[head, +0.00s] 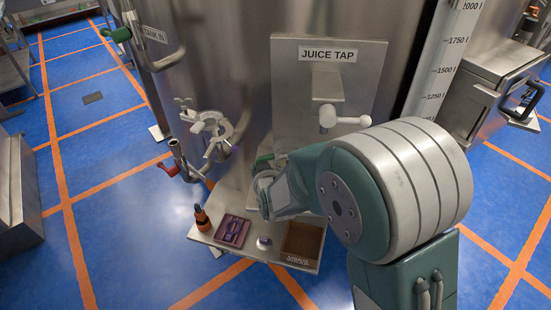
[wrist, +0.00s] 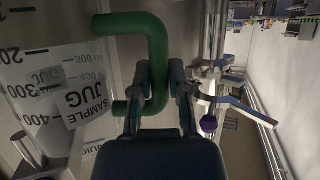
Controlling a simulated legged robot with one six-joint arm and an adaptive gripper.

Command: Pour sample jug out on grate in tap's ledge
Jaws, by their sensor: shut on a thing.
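The sample jug (wrist: 85,100), clear with a printed scale and a white label, fills the left of the wrist view. My gripper (wrist: 160,90) is shut on its green handle (wrist: 155,35). In the head view, my gripper (head: 265,200) is low in front of the juice tap panel, and only a small pale part of the jug (head: 265,181) shows beside it. I cannot tell how far the jug is tilted or whether it touches anything. The tap (head: 328,117) with its white lever is above my gripper. The tap's ledge and grate are largely hidden behind my arm.
A low shelf (head: 205,237) below holds an orange-and-black bottle (head: 202,217), a purple tray (head: 233,231), a small pale-and-purple object (head: 264,242) and a brown bin (head: 302,243). A round valve (head: 213,130) sticks out on the left. Blue floor at left is mostly clear.

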